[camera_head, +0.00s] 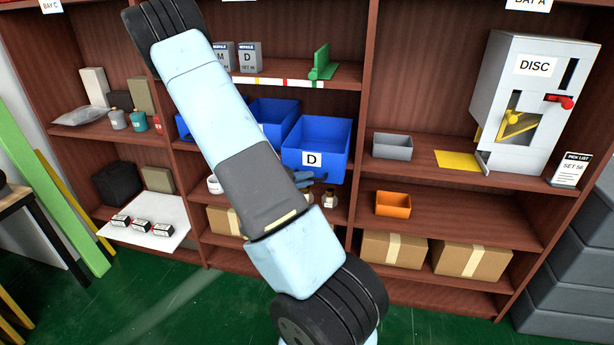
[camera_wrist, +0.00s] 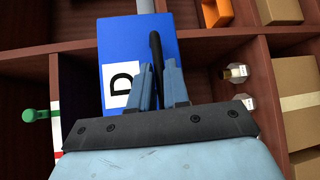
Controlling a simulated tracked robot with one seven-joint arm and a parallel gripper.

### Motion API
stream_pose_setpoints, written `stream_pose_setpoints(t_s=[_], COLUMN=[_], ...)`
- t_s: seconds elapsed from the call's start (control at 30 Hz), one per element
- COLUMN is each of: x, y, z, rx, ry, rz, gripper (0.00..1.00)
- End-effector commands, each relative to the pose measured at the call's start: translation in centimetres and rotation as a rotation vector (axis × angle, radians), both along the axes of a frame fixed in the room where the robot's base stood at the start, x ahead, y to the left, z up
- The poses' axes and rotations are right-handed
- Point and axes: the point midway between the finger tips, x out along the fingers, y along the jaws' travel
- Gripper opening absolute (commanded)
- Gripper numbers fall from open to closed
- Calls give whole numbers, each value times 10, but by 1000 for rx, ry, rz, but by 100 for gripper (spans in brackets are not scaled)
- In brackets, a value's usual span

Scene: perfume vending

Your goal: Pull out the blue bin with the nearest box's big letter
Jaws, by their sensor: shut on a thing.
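The blue bin labelled D (camera_head: 318,137) sits in the middle bay, its front standing forward of the blue bins beside it. In the wrist view the bin's blue front (camera_wrist: 120,45) and its white D label show upright-on-side. My gripper (camera_wrist: 160,80) is shut on the bin's dark handle (camera_wrist: 155,48), just beside the label. In the head view my gripper (camera_head: 303,179) shows partly behind my arm, just under the D label. A grey box marked D (camera_head: 250,62) and one marked M (camera_head: 223,50) stand on the shelf above; my arm covers part of the M box.
Another blue bin (camera_head: 272,112) stands left of the D bin. A grey tray (camera_head: 393,150) and an orange tray (camera_head: 393,211) are to the right. Small bottles (camera_head: 329,198) stand below the bin. A green bracket (camera_head: 320,64) is above. The DISC machine (camera_head: 520,100) stands farther right.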

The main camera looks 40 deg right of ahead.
Motion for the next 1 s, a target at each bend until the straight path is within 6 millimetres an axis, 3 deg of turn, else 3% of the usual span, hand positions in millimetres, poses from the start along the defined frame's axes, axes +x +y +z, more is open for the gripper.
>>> stream_pose_setpoints(t_s=[0.27, 0.3, 0.5, 0.8, 1.0], x=[-2, -2, -2, -1, 4], y=[0, 0, -1, 0, 21], z=[-4, -4, -2, -1, 2], rx=[9, 9, 6, 4, 3], ry=[5, 5, 3, 1, 1], rz=[-3, -3, -4, -4, -1], gripper=[0, 19, 38, 38, 38])
